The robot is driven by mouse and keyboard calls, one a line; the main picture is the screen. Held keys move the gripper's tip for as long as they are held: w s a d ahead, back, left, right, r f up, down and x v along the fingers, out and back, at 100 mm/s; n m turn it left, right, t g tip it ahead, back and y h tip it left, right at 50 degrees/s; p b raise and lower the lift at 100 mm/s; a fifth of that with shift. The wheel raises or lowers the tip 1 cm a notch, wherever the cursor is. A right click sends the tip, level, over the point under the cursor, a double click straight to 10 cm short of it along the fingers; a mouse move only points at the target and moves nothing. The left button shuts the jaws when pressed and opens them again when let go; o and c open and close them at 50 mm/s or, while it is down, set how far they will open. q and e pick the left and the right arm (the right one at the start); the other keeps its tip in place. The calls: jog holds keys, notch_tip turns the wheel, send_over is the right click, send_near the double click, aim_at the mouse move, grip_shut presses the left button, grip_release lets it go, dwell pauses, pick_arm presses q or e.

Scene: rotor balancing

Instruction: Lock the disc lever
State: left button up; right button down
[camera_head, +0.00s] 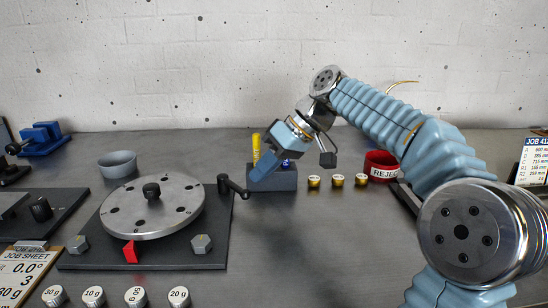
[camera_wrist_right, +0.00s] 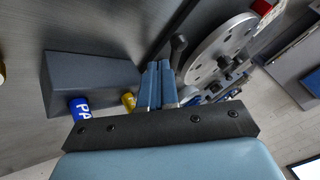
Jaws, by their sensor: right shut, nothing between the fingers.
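The round metal disc (camera_head: 165,219) with a dark centre knob lies on a dark base plate (camera_head: 215,255). The black disc lever (camera_head: 233,187) stands at the plate's right back corner, its arm angled toward the lower right. The lever also shows in the wrist view (camera_wrist_right: 178,48), just beyond the fingertips, beside the disc (camera_wrist_right: 222,48). My right gripper (camera_head: 258,173) is shut and empty, pointing down and left, to the right of the lever and apart from it in the head view. Its fingers show in the wrist view (camera_wrist_right: 158,84). My left gripper is out of view.
A dark block (camera_head: 285,181) holding yellow and blue markers stands behind the right gripper. Several gold pieces and a red reject bin (camera_head: 381,166) are to its right. A grey bowl (camera_head: 118,164) stands at back left. Several weights line the front.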

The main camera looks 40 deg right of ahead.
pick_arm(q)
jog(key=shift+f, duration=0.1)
pick_arm(e)
jog(key=shift+x, duration=1.45)
